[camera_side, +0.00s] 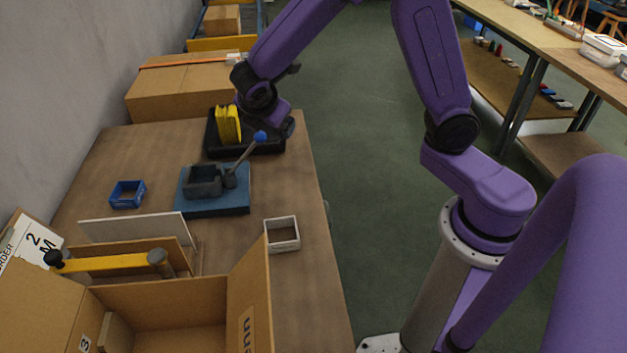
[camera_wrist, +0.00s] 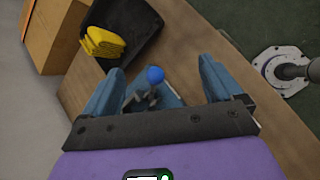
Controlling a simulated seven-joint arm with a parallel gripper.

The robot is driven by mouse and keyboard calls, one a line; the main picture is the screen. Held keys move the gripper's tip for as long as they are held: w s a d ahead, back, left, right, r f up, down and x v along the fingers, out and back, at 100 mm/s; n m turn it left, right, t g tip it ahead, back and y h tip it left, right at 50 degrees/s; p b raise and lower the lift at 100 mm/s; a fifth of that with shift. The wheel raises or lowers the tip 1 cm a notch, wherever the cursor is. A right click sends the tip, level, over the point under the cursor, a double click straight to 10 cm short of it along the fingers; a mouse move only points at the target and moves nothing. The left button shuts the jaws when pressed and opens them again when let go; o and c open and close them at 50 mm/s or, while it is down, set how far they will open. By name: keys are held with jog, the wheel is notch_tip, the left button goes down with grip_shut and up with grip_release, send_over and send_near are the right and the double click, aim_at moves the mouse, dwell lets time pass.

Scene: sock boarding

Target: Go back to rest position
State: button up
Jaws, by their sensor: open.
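My gripper (camera_wrist: 161,66) is open in the wrist view, its two blue fingers spread wide with nothing held between them. The blue ball knob (camera_wrist: 155,75) of a lever shows in the gap between the fingers, apart from them as far as I can tell. In the side view my gripper is over the right part of a black tray (camera_side: 213,148), and its fingertips are hard to make out. A yellow folded stack (camera_side: 228,124), perhaps socks, stands in the tray to the left of my gripper. It also shows in the wrist view (camera_wrist: 103,43).
A blue-based clamp (camera_side: 212,209) with a ball-ended lever stands in front of the tray. A small blue bin (camera_side: 127,195), a small white box (camera_side: 282,234) and a large open carton (camera_side: 185,290) are nearer the camera. A closed carton (camera_side: 170,90) is behind. The table's right edge is clear.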

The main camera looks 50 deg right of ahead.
jog(key=s+a+r+m+g+y, duration=0.1)
jog(key=s+m+g+y, duration=0.1)
jog(key=s, duration=1.2)
jog(key=shift+s+r+m+y, duration=0.2)
jog(key=shift+r+m+y, duration=0.15)
jog(key=shift+m+y, duration=0.35)
jog(key=shift+o, duration=0.7)
jog(key=s+m+g+y, duration=0.2)
jog(key=s+m+y, duration=0.1)
jog(key=s, duration=1.2)
jog(key=shift+d+r, duration=0.2)
jog(key=shift+d, duration=0.25)
jog(key=w+d+f+m+g+y, duration=0.65)
jog(key=w+d+f+m, duration=0.35)
jog(key=m, duration=0.8)
jog(key=s+d+f+m+t+y, duration=0.35)
jog(key=d+f+m+t, duration=1.15)
jog(key=m, duration=0.7)
jog(key=w+x, duration=0.1)
jog(key=x, duration=0.7)
jog(key=shift+d, duration=0.2)
jog(key=shift+d+r, duration=0.1)
jog(key=shift+r, duration=0.05)
